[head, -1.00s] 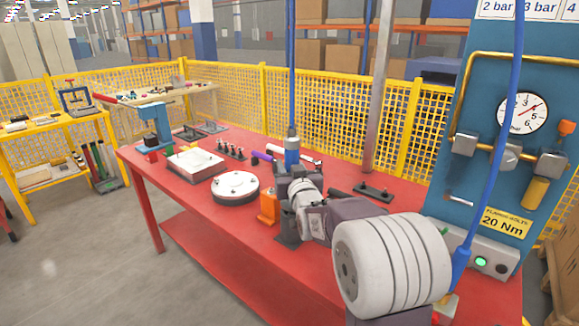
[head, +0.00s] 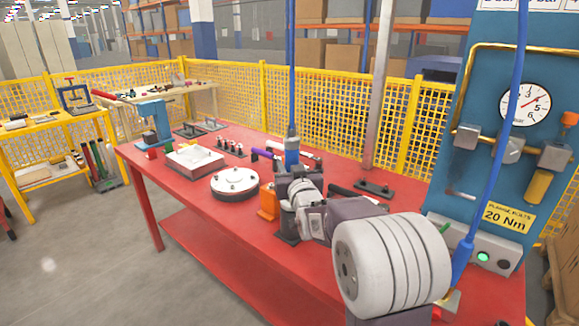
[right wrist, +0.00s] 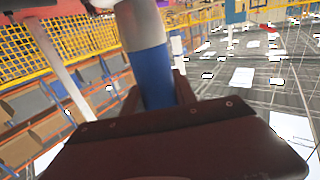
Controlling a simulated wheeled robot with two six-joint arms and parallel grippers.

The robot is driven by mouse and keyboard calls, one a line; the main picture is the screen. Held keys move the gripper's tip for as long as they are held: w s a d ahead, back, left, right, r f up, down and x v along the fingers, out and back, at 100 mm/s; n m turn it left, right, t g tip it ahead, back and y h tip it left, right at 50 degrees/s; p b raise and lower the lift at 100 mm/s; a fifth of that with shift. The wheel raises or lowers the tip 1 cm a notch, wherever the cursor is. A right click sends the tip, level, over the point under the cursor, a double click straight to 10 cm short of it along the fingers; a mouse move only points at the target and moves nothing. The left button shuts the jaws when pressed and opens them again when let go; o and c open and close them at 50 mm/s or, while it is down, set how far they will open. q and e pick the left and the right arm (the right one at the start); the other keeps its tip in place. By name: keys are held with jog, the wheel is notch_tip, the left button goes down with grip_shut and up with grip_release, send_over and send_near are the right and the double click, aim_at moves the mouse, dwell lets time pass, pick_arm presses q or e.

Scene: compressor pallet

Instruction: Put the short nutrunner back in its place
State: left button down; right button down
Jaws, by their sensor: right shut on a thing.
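A nutrunner with a blue body (head: 291,156) hangs roughly upright from a blue hose above the red table. My right gripper (head: 291,168) is around it, with the arm reaching in from the right. In the right wrist view, the blue and grey body (right wrist: 155,70) stands between the dark fingers of my right gripper (right wrist: 160,95), which are shut on it. The lower end of the tool is hidden behind my wrist. An orange holder (head: 268,203) stands just below and left of the gripper. I cannot tell whether the tool touches it. My left gripper is out of view.
A second blue tool (head: 461,262) hangs on a hose at the right, before the blue gauge panel (head: 490,170). A round white plate (head: 235,182), a square plate (head: 195,160) and black racks (head: 374,189) are on the red table (head: 200,208). A grey post (head: 380,90) rises behind.

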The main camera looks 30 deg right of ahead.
jog(key=c, duration=0.9)
grip_release()
jog(key=shift+f, duration=0.2)
jog(key=v, duration=0.9)
jog(key=shift+r, duration=0.25)
jog(key=shift+s+f, duration=0.1)
